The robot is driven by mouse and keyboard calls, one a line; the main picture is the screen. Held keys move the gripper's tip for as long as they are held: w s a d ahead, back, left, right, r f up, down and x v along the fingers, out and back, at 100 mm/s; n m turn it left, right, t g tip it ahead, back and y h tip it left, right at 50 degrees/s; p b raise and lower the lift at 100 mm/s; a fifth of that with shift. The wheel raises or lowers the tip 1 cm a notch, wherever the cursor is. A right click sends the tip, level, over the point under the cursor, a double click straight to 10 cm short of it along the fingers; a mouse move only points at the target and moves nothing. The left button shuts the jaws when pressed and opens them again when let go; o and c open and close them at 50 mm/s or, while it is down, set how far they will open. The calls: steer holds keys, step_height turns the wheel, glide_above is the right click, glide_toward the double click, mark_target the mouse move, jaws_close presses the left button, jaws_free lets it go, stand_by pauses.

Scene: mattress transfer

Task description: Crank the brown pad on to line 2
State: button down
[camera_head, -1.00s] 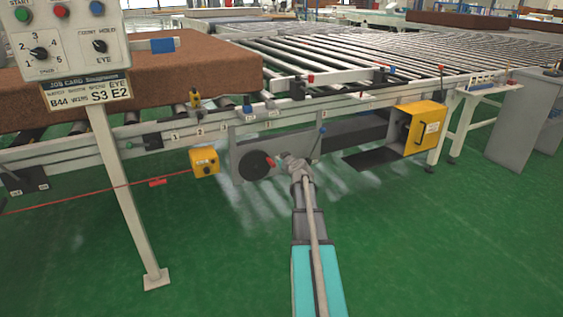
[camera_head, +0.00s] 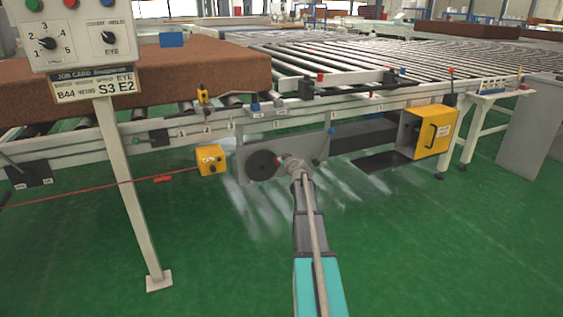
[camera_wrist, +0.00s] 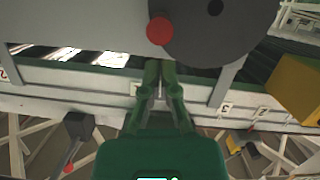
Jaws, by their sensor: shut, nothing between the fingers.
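The brown pad (camera_head: 150,85) is a thick block lying on the roller conveyor at the left. A dark round crank wheel (camera_head: 262,165) is on a grey plate under the conveyor's front rail; it also shows at the top of the wrist view (camera_wrist: 222,38). Its red knob (camera_wrist: 160,31) is at the wheel's left edge there. My gripper (camera_head: 287,160) is shut and empty just right of the wheel; its fingers (camera_wrist: 153,66) point at the area just below the knob. I cannot tell whether they touch it. Small number labels, including 2 (camera_head: 206,131), sit along the rail.
A yellow box (camera_head: 211,160) hangs left of the wheel and a larger yellow box (camera_head: 429,132) stands to its right. A control panel (camera_head: 78,32) on a post stands at front left. A red cord (camera_head: 100,188) runs at left. The green floor is clear in front.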

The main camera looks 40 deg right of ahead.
steer(key=shift+f, duration=0.35)
steer(key=shift+d, duration=0.1)
steer(key=shift+s+d+f+m+y+b, duration=0.1)
steer(key=shift+d+f+m+y+b, duration=0.1)
steer(key=shift+d+f+m+b, duration=0.3)
steer(key=shift+s+d+f+m+y+b, duration=0.1)
steer(key=shift+d+f+m+y+b, duration=0.1)
steer(key=shift+f+m+b, duration=0.5)
steer(key=shift+r, duration=0.25)
steer(key=s+a+r+p, duration=0.2)
steer(key=s+r+p, duration=0.4)
steer(key=s, duration=0.3)
steer(key=shift+s, duration=0.3)
stand_by(0.8)
